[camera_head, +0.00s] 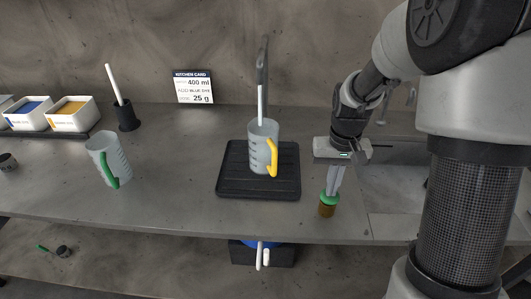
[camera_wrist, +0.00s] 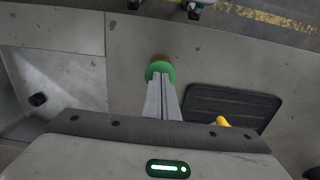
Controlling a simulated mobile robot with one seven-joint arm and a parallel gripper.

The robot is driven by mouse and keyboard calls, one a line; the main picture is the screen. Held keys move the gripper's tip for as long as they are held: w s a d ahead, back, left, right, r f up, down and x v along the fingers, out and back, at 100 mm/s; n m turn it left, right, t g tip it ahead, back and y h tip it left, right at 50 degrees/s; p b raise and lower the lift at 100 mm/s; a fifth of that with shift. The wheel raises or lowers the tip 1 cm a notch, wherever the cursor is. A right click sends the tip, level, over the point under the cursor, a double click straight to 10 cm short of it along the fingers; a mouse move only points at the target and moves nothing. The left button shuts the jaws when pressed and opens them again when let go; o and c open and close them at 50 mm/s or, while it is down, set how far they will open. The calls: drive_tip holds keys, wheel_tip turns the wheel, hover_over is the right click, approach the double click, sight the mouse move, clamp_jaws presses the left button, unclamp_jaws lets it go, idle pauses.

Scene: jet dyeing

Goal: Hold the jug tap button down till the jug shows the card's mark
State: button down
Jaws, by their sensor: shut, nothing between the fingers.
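The jug (camera_head: 260,147), clear with a yellow handle, stands upright on a black mat (camera_head: 230,185) under the grey tap (camera_head: 262,65). A pale vertical streak runs from the tap to the jug; I cannot tell whether it is water or spout. The jug's level is too small to read. The tap button (camera_head: 328,200), green on a brownish base, is right of the mat. My gripper (camera_head: 331,191) is shut and empty, its fingertips at the button's top. The wrist view shows the fingertips (camera_wrist: 161,80) over the green button (camera_wrist: 159,67); contact is unclear.
A second jug with a green handle (camera_head: 109,160) stands at left. A dark holder (camera_head: 128,116) with a white stick and trays of blue (camera_head: 30,112) and orange (camera_head: 70,115) dye are at the back left. A sink-like recess (camera_head: 400,185) lies right of the button.

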idle(0.4)
wheel_tip(320, 180, up, 7)
drive_tip(key=p, duration=0.5)
drive_tip(key=shift+f, duration=0.15)
drive_tip(key=s+r+t+p, duration=0.1)
drive_tip(key=s+r+t, duration=0.4)
drive_tip(key=s+r, duration=1.3)
drive_tip(key=shift+s+r+t+p, duration=0.2)
drive_tip(key=shift+r+t+p, duration=0.15)
drive_tip(key=shift+r, duration=0.6)
drive_tip(key=shift+w, duration=0.15)
idle(0.8)
